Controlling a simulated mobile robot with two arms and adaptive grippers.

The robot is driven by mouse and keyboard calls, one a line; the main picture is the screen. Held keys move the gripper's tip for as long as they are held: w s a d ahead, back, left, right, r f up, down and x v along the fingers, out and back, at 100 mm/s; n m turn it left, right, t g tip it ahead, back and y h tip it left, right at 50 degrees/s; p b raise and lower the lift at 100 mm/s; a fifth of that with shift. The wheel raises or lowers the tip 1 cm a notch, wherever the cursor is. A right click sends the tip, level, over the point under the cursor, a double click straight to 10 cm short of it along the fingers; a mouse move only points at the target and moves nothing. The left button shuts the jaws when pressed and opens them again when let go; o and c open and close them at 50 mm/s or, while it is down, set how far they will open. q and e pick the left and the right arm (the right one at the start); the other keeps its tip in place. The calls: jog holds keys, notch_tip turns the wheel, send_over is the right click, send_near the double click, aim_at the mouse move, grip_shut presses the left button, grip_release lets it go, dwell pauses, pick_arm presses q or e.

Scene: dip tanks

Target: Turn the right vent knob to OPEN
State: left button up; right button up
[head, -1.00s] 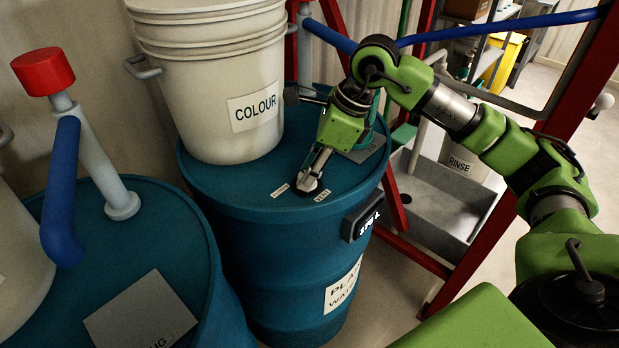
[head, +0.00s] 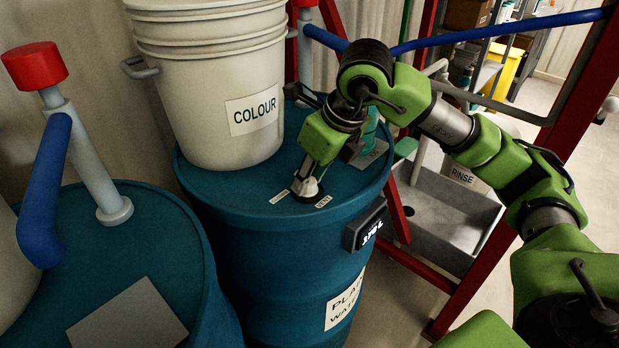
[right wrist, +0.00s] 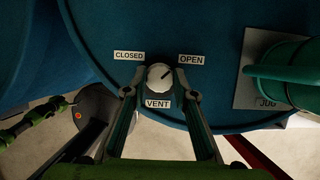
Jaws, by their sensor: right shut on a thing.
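The white round vent knob (right wrist: 159,77) sits on the lid of the blue plain water drum (head: 245,222). In the right wrist view, a CLOSED label (right wrist: 129,55) is at its upper left, an OPEN label (right wrist: 191,60) at its upper right and a VENT label (right wrist: 158,103) below. A dark mark on the knob points to the upper right, towards OPEN. My right gripper (right wrist: 158,88) is shut on the knob, one finger on each side. In the head view, the right gripper (head: 306,187) hides most of the knob.
White buckets marked COLOUR (head: 215,95) stand on the same lid, left of my right gripper. A dark readout box (head: 366,224) is on the drum's side. Another blue drum (head: 165,250) with a red-topped pump (head: 35,66) is at left. A red frame (head: 560,130) stands at right.

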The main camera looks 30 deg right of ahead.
dwell(0.4)
jog(key=o, duration=1.1)
jog(key=v, duration=1.2)
jog(key=shift+s, duration=0.1)
jog(key=shift+f, duration=0.1)
